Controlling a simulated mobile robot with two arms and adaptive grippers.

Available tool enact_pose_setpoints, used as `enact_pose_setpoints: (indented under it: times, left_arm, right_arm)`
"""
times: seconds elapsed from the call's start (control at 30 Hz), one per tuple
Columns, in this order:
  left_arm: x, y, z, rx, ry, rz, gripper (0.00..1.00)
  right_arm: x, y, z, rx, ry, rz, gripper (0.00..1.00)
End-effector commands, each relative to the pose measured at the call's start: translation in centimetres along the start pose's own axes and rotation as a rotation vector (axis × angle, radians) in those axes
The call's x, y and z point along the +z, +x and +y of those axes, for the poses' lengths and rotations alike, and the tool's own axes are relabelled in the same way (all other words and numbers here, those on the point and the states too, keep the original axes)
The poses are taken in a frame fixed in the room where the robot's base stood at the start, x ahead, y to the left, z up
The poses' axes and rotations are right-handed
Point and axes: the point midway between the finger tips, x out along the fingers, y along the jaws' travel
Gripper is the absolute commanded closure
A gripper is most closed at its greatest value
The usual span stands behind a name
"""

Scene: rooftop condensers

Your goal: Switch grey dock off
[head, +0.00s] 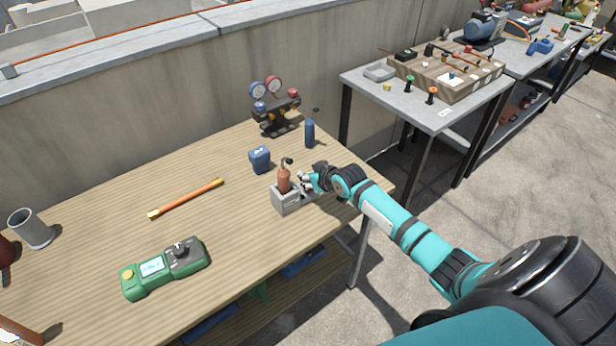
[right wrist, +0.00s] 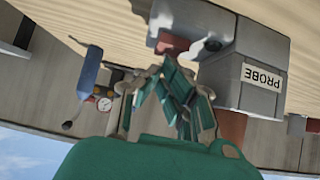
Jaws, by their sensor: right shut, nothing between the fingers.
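The grey dock (head: 287,202) stands on the wooden table near its right end, with a brown-handled probe (head: 284,182) upright in it. In the right wrist view, which looks upside down, the dock (right wrist: 245,68) carries a PROBE label. A smaller grey part beside it has a reddish patch (right wrist: 170,43) and a pale lever-like piece (right wrist: 206,46); its switch position cannot be told. My right gripper (head: 305,181) is at the dock's right side, shut and empty. In the wrist view its fingertips (right wrist: 167,72) are close to the reddish patch; contact is unclear. My left gripper is out of view.
A blue block-like item (head: 260,159), a blue bottle-like item (head: 310,133) and a gauge manifold (head: 276,108) stand behind the dock. An orange rod (head: 187,198) and a green meter (head: 165,268) lie left. The table (head: 235,235) is clear between meter and dock.

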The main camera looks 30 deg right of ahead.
Motion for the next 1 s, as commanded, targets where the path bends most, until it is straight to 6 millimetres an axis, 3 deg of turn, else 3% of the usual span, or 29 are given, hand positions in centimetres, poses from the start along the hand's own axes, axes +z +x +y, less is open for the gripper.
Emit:
enact_pose_setpoints:
  times: [0.67, 1.0]
  left_arm:
    - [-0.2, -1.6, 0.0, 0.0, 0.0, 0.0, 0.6]
    - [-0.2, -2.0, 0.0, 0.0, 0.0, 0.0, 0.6]
  right_arm:
    - [1.3, -1.3, 0.0, 0.0, -0.001, -0.008, 1.0]
    - [0.8, -1.6, 0.0, 0.0, -0.001, -0.007, 1.0]
